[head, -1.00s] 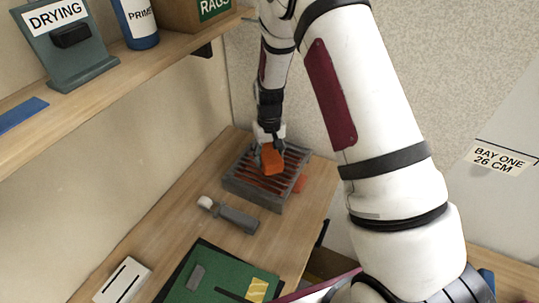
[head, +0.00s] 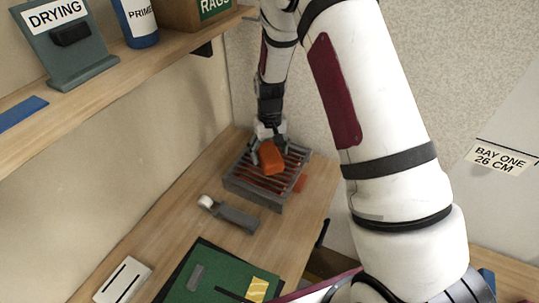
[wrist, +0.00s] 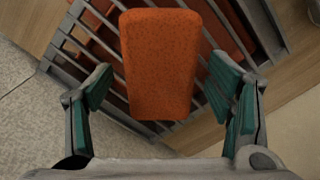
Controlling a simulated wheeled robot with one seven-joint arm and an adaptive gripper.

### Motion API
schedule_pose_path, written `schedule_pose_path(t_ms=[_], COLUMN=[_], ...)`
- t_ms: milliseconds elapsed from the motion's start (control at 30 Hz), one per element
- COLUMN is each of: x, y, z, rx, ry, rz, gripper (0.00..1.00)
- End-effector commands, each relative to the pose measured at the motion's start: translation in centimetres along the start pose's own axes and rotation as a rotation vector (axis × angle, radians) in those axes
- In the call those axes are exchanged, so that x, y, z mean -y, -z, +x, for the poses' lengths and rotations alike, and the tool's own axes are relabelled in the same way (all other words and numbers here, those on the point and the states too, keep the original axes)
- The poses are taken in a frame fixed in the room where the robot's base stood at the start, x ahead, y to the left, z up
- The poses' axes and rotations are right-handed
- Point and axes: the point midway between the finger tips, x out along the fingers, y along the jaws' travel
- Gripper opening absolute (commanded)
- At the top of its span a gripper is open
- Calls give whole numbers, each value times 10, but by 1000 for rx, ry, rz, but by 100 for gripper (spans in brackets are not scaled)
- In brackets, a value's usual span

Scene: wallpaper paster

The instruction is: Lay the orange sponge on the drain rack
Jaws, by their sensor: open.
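The orange sponge (head: 271,157) lies on top of the grey slatted drain rack (head: 240,186). In the wrist view the sponge (wrist: 158,62) rests across the bars of the rack (wrist: 72,45). My gripper (head: 268,138) is just behind and above the sponge. In the wrist view my gripper (wrist: 166,100) is open, with its teal pads apart on both sides of the sponge's near end and a gap on each side. Orange also shows below the bars.
A grey tool with a white end (head: 232,214) lies in front of the rack. A green mat (head: 215,275) and a white slotted block (head: 122,281) are nearer. A wooden shelf (head: 110,85) runs along the left wall. Bare table lies left of the rack.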

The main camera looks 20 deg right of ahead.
Motion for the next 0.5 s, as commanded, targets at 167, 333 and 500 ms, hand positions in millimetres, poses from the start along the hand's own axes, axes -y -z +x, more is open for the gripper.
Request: schedule_pose_path(t_ms=[167,333,500], x=[0,0,0], y=[2,2,1], z=[-38,-71,-94], rx=[-6,-5,-3], ry=[0,0,0], rz=[1,0,1], gripper=[74,74,74])
